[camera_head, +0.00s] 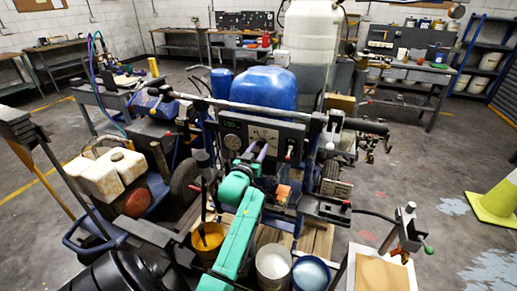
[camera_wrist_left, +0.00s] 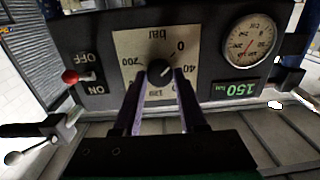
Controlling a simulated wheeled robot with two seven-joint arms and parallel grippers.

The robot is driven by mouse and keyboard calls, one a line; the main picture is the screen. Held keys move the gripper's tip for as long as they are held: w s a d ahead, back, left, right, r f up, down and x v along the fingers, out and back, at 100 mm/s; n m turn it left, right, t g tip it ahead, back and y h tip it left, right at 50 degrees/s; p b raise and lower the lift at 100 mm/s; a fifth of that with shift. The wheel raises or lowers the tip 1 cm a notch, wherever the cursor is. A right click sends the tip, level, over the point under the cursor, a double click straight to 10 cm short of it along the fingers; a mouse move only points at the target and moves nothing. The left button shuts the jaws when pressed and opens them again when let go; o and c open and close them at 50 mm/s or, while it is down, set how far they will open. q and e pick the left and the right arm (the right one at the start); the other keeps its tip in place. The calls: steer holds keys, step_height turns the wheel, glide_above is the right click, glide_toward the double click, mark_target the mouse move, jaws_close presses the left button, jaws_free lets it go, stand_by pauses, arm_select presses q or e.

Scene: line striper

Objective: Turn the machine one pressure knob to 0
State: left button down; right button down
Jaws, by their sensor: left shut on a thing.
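The machine's dark control panel (camera_head: 294,133) faces me in the head view. Its black pressure knob (camera_wrist_left: 160,72) sits on a pale dial plate (camera_wrist_left: 128,46), which appears upside down in the left wrist view, with 0, 40 and 200 readable. A light mark on the knob points to the right, roughly toward the 40 side; the exact reading is unclear. My left gripper (camera_head: 258,152) is at the panel, its two fingers (camera_wrist_left: 161,84) on either side of the knob and shut on it. In the head view the gripper hides the knob. My right gripper is not in view.
A round gauge (camera_wrist_left: 252,44) and a green display (camera_wrist_left: 234,88) reading about 150 sit beside the dial. A red-tipped ON/OFF switch (camera_wrist_left: 70,76) is on its other side. A long handlebar (camera_head: 330,119) crosses above the panel. Buckets (camera_head: 273,263) stand below.

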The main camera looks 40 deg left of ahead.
arm_select(q)
steer(key=shift+f, duration=0.1)
steer(key=shift+c, duration=2.3)
jaws_free()
steer(key=b+v, duration=0.3)
steer(key=v, duration=1.1)
steer(key=shift+s, duration=0.2)
steer(key=shift+d, duration=0.1)
